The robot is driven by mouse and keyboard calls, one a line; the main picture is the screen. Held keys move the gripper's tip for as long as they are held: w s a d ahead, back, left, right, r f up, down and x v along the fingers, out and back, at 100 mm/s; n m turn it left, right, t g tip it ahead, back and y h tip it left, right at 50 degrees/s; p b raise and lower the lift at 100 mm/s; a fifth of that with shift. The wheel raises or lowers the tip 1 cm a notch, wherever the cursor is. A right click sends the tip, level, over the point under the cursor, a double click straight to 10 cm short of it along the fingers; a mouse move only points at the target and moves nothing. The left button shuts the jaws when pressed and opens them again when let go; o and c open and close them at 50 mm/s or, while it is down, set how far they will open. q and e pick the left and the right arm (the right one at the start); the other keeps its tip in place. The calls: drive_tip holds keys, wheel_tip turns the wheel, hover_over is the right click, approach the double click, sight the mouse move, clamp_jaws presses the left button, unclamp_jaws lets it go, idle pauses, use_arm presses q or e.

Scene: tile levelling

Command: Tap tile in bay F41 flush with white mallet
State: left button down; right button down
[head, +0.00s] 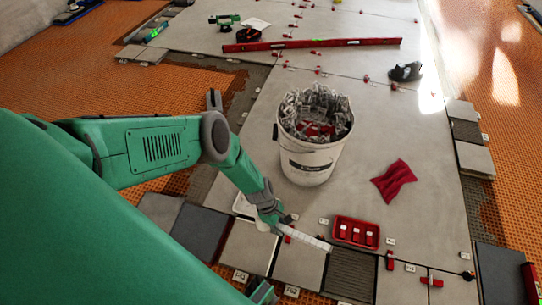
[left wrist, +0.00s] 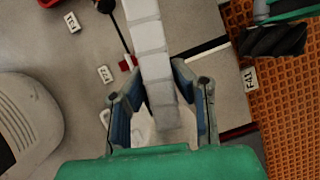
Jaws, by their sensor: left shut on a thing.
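My left gripper (head: 272,213) is shut on a long white bar marked off in segments (head: 305,238), which points right, low over the tiles. In the left wrist view the gripper (left wrist: 160,95) has its fingers on either side of the near end of this white bar (left wrist: 148,45). I cannot tell whether the bar is part of the white mallet; no mallet head is clear. The grey tile in bay F41 (head: 248,250) lies just below the gripper, behind its F41 label (left wrist: 250,78). Whether it sits flush cannot be told.
A white bucket of clips (head: 308,160) stands behind the gripper. A red tray (head: 356,232) holds red wedges to the right, with a red cloth (head: 393,181) beyond. A pale object (head: 243,206) sits left of the gripper. Orange matting (head: 150,85) borders the tiles.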

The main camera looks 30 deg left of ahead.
sight(269, 227)
use_arm(q)
drive_tip(key=a+f+n, duration=0.1)
drive_tip(key=f, duration=0.1)
drive_tip(key=s+a+f+n+b, duration=0.1)
drive_tip(key=a+f, duration=0.1)
drive_tip(key=shift+f+t, duration=0.1)
drive_tip(key=shift+t, duration=0.3)
wheel_tip(269, 227, down, 8)
drive_tip(key=b, duration=0.7)
drive_tip(key=shift+f, duration=0.2)
wheel_tip(269, 227, up, 5)
drive_tip(key=p, duration=0.4)
drive_tip(key=shift+f, duration=0.15)
wheel_tip(269, 227, up, 5)
drive_tip(key=p, duration=0.4)
